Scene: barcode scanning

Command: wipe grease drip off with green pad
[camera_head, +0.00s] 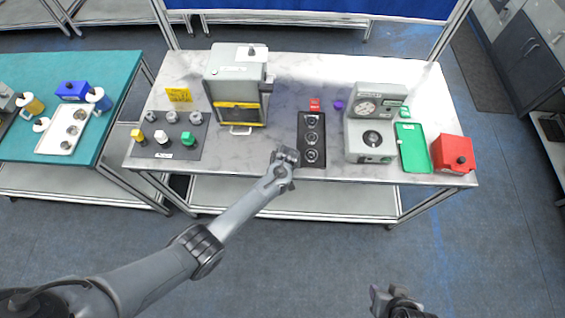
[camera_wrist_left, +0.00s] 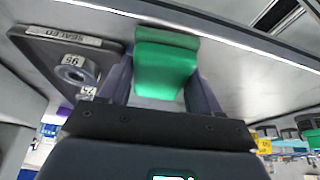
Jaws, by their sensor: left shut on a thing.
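My left gripper (camera_head: 286,154) is at the front of the table, just left of the black tray with rings (camera_head: 312,140). In the left wrist view a green pad (camera_wrist_left: 166,68) sits between the two fingers (camera_wrist_left: 162,90), which are shut on it. The pad is not visible in the head view, where the gripper covers it. I cannot make out a grease drip in either view. My right gripper (camera_head: 382,300) is low at the bottom, away from the table, and its jaw state is unclear.
A grey machine with a yellow-edged front (camera_head: 236,85) stands left of the tray. A grey gauge device (camera_head: 372,125), a green tray (camera_head: 413,147) and a red box (camera_head: 453,153) are to the right. A dark mat with knobs (camera_head: 170,135) is at the left.

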